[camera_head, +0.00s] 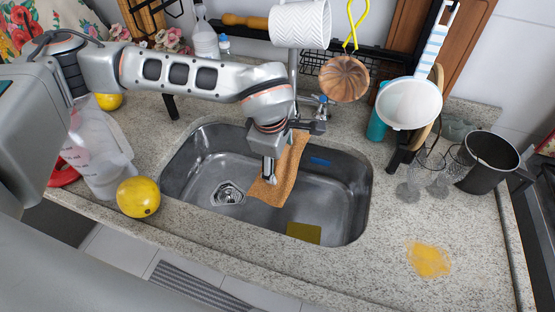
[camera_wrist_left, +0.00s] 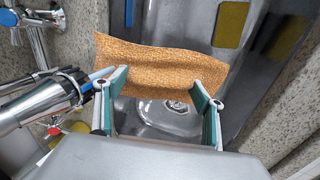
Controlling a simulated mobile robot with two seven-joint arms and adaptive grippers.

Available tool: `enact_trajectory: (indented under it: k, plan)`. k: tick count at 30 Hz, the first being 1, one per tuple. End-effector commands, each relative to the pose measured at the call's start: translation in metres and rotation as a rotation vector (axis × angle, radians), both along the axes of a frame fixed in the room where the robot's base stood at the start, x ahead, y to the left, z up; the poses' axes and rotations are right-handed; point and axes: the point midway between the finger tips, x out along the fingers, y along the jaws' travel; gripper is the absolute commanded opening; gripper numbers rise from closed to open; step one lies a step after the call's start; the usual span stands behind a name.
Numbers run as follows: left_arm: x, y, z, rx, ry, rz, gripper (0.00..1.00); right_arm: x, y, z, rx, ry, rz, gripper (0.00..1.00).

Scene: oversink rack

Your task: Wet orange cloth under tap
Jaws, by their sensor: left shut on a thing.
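The orange cloth (camera_head: 290,172) hangs over the sink (camera_head: 345,205), its lower end low in the basin. My left gripper (camera_head: 269,170) is shut on it; the arm hides part of the cloth. In the left wrist view the cloth (camera_wrist_left: 160,68) spans across and beyond both fingers of my left gripper (camera_wrist_left: 158,84). The chrome tap (camera_head: 318,118) stands at the sink's back edge, partly behind my arm. In the left wrist view the tap's chrome body (camera_wrist_left: 40,105) comes in from the left, close beside one finger. No water stream can be made out. My right gripper is not in view.
A yellow sponge (camera_head: 304,232) lies in the basin. Glasses (camera_head: 412,182) and a dark pot (camera_head: 487,160) stand right of the sink. A white mug (camera_head: 300,24), wooden bowl (camera_head: 343,79) and white strainer (camera_head: 408,104) hang above. A yellow fruit (camera_head: 138,197) sits left; powder (camera_head: 428,259) lies front right.

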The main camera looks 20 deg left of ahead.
Motion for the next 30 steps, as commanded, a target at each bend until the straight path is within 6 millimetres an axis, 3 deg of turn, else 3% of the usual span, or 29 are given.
enact_trajectory:
  k: [14,30]
  plan:
    - [0.0002,-0.0005,0.0003,0.0,-0.001,0.0,0.52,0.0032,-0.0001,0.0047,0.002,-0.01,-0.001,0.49]
    - [0.0002,-0.008,0.0005,0.0,-0.001,0.001,0.52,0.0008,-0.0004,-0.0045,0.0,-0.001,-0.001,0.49]
